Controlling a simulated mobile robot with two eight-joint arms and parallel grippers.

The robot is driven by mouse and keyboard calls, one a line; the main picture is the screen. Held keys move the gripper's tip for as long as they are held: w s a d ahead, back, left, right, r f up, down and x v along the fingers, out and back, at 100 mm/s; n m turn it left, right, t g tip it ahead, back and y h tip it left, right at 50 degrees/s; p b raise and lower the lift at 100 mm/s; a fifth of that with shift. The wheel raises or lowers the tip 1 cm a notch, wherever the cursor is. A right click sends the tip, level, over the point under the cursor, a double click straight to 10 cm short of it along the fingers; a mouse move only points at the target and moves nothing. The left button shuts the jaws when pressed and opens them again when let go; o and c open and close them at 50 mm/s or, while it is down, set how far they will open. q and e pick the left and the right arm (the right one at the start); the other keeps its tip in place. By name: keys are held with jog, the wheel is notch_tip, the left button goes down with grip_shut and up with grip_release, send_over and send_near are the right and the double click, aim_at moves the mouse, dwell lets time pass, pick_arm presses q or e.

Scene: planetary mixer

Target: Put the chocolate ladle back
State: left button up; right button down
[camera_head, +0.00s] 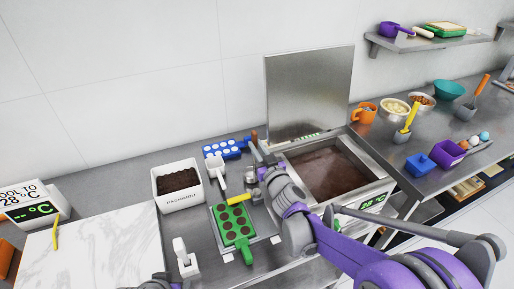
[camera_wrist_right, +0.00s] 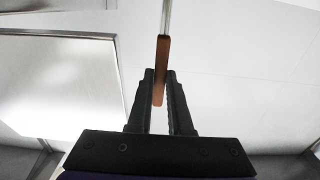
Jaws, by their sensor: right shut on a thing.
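The chocolate ladle shows in the wrist view as a brown handle (camera_wrist_right: 160,68) with a thin metal rod running up from it. My right gripper (camera_wrist_right: 160,88) is shut on this handle. In the head view the brown handle end (camera_head: 254,136) stands up above my right gripper (camera_head: 257,155), left of the chocolate tank. The ladle's bowl cannot be made out. The tank (camera_head: 384,187) holds melted brown chocolate and its metal lid (camera_head: 310,90) is raised. My left gripper's fingers do not show.
A white bin (camera_head: 178,205) of dark pieces, a white scoop (camera_head: 216,168), a blue mould (camera_head: 225,149) and a green mould (camera_head: 243,243) with brown fillings lie left of the tank. A marble slab (camera_head: 100,250) is at left. Bowls and cups crowd the right counter (camera_head: 412,165).

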jog(key=shift+f, duration=0.1)
jog(key=c, duration=0.8)
grip_release()
jog(key=shift+c, duration=0.2)
